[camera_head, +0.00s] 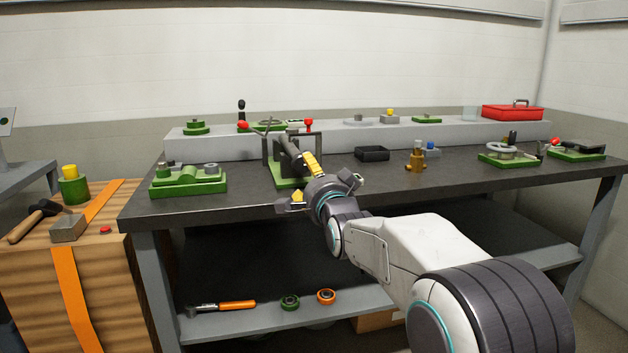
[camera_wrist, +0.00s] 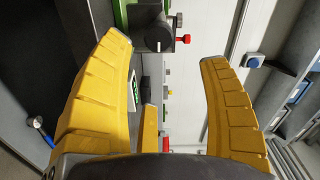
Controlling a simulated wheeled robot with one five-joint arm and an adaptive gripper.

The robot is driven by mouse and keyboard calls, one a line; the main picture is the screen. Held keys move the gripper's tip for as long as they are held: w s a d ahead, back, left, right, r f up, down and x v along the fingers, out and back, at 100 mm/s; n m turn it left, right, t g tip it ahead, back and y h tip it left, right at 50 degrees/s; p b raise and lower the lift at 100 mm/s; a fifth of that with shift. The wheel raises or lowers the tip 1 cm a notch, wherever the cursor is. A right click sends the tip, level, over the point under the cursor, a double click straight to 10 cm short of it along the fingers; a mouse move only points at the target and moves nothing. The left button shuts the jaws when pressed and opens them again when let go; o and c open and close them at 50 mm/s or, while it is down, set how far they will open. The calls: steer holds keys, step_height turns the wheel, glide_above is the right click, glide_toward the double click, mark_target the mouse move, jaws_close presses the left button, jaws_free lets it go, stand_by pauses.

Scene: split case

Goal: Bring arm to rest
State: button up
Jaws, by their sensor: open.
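My gripper (camera_head: 304,180) is stretched out over the front part of the dark workbench (camera_head: 250,205). In the wrist view a dark cylindrical part (camera_wrist: 158,36) and a red-handled lever (camera_wrist: 183,39) lie beyond the fingertips. I cannot tell whether the gripper touches the fixture.
A green block fixture (camera_head: 188,180) stands left on the bench. A black tray (camera_head: 372,153), a brass part (camera_head: 416,158) and green fixtures (camera_head: 508,157) stand right. A raised grey shelf (camera_head: 340,137) with a red toolbox (camera_head: 512,113) runs behind. A wooden crate (camera_head: 95,270) stands left.

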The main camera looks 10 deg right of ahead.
steer(key=s+r+n+g+p, duration=0.4)
steer(key=s+n+g+p, duration=0.1)
steer(key=s+p, duration=0.7)
steer(key=s+r+n+g+p, duration=0.3)
steer(key=s+p, duration=0.8)
steer(key=s, duration=0.4)
steer(key=s+r+n+g+p, duration=0.4)
steer(key=s+n+g+p, duration=0.2)
steer(key=s+p, duration=0.6)
steer(key=shift+s+a+r+n+g+p, duration=0.15)
steer(key=shift+s+r+n+g+p, duration=0.3)
steer(key=shift+s, duration=0.7)
steer(key=shift+f, duration=0.1)
